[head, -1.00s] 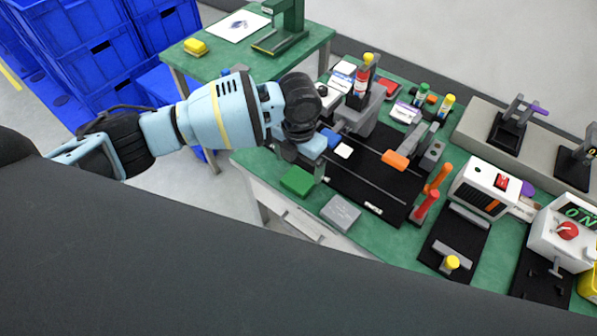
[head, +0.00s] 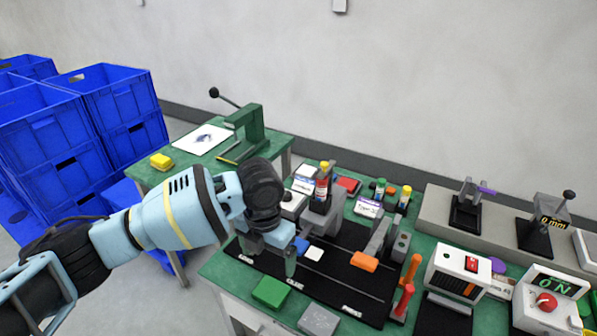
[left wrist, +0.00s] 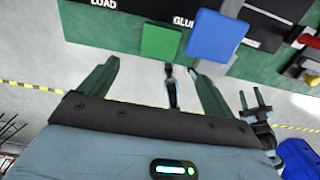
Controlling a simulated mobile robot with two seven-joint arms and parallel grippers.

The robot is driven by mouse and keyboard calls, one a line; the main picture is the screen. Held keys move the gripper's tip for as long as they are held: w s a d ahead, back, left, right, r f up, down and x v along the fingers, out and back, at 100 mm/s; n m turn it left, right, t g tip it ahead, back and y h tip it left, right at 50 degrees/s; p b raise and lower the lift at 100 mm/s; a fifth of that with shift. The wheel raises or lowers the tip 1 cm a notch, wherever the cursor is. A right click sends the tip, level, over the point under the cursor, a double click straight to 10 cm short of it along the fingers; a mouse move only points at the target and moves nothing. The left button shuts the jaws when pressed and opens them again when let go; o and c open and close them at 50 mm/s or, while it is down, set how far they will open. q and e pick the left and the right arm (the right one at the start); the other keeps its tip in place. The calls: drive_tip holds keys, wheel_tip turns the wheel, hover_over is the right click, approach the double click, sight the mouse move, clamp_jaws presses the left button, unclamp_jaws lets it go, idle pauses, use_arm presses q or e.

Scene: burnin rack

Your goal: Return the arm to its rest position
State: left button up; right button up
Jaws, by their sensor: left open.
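My left gripper (head: 268,262) is open with nothing between its fingers, above the front left of the bench. In the left wrist view its two dark green fingers (left wrist: 155,85) are spread wide apart. My light-blue left arm reaches in from the left side of the head view. A green block (head: 271,291) lies at the bench's front edge, just below the gripper and apart from it. The green block also shows beyond the fingers in the left wrist view (left wrist: 162,41), beside a blue block (left wrist: 215,36).
A green press (head: 247,132) stands on a second table behind. Blue crates (head: 75,130) are stacked at left. Open floor lies before the bench.

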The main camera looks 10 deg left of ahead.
use_arm(q)
drive_tip(key=s+d+f+n+h, duration=0.2)
drive_tip(key=s+d+f+n, duration=0.25)
drive_tip(key=s+n, duration=0.35)
drive_tip(key=s+d+f+n+h, duration=0.2)
drive_tip(key=s+d+f+n, duration=0.1)
drive_tip(key=s+f+n, duration=0.4)
drive_tip(key=s+a+f+n+t+y, duration=0.1)
drive_tip(key=s+a+f+n+y, duration=0.25)
drive_tip(key=s+a+n, duration=1.7)
drive_tip(key=w+d+f+n+t+h, duration=0.1)
drive_tip(key=w+d+f+n+t, duration=0.1)
drive_tip(key=w+d+f+t, duration=0.4)
drive_tip(key=shift+w+f+t, duration=0.9)
drive_tip(key=shift+f+t, duration=0.1)
drive_tip(key=shift+f, duration=0.85)
drive_tip(key=shift+d+n+h, duration=0.1)
drive_tip(key=shift+n+h, duration=0.15)
